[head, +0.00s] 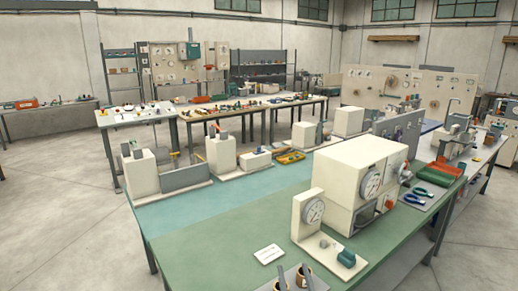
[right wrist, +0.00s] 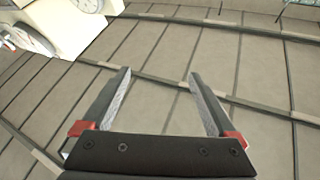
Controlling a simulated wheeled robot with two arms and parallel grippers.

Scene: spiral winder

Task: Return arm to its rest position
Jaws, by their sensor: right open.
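My right gripper (head: 293,268) shows at the bottom edge of the head view, near the front of the green-topped bench (head: 215,240). In the right wrist view its two grey fingers (right wrist: 160,73) stand well apart with nothing between them. My left gripper is in neither view. A spiral winder cannot be told for certain. A cream machine box (head: 345,180) with a dial on its side stands on the bench, and a cream dial stand (head: 308,220) is in front of it.
A white card (head: 268,254) lies on the bench near my right gripper. Blue-handled pliers (head: 416,198) and a red-rimmed green tray (head: 433,176) are at the right.

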